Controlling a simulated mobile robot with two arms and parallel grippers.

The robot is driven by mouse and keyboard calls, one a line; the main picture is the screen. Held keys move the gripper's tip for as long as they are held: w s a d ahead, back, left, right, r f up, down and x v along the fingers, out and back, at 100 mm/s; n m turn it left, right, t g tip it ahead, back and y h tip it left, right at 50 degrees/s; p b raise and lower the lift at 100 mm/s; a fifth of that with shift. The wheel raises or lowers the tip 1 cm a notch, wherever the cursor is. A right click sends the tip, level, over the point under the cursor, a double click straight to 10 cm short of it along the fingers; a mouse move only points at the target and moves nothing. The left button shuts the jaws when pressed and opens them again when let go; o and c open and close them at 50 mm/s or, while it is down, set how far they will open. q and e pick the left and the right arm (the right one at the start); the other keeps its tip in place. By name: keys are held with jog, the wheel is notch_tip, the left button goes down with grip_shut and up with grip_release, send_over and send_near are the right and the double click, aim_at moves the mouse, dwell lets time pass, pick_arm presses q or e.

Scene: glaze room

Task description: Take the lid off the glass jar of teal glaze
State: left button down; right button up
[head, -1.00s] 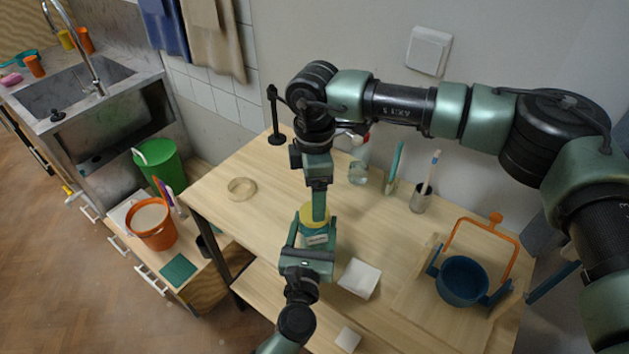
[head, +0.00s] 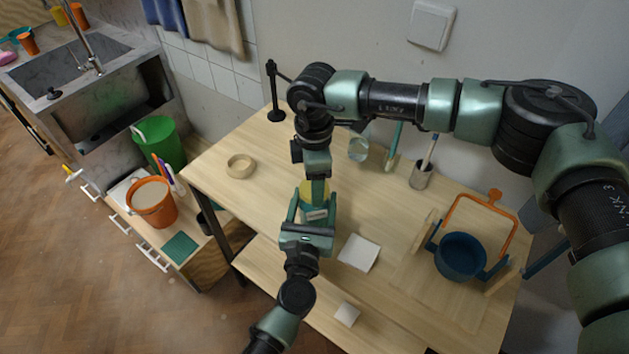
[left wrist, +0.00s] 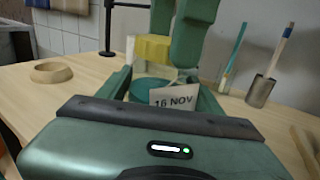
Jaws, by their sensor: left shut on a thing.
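The glass jar of teal glaze (left wrist: 150,86) stands on the table with a white "16 NOV" label (left wrist: 172,98) on its front; the label also shows in the head view (head: 317,215). Its yellow lid (left wrist: 154,48) is partly hidden by my right gripper (left wrist: 178,50), whose green fingers come down from above at the lid. I cannot tell whether they grip it, nor whether the lid sits on the rim. My left gripper (head: 315,208) is shut on the jar's body from the front, a finger at each side.
A beige ring (head: 240,167) lies left on the table. A glass (head: 358,149), a green-handled tool (head: 393,150) and a metal cup (head: 420,174) stand at the back. A white tile (head: 358,252) lies right of the jar, and a blue pot (head: 460,256) stands farther right.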

jog(key=n, duration=0.6)
jog(key=shift+w+n, duration=0.1)
jog(key=shift+n, duration=0.2)
jog(key=n, duration=0.8)
jog(key=shift+r+n, duration=0.1)
jog(key=shift+n, duration=0.2)
jog(key=n, duration=1.4)
jog(key=shift+n, duration=0.3)
jog(key=n, duration=1.2)
jog(key=shift+n, duration=0.3)
jog(key=n, duration=1.1)
jog(key=shift+r+n, duration=0.1)
jog(key=shift+n, duration=0.2)
jog(key=shift+r, duration=0.15)
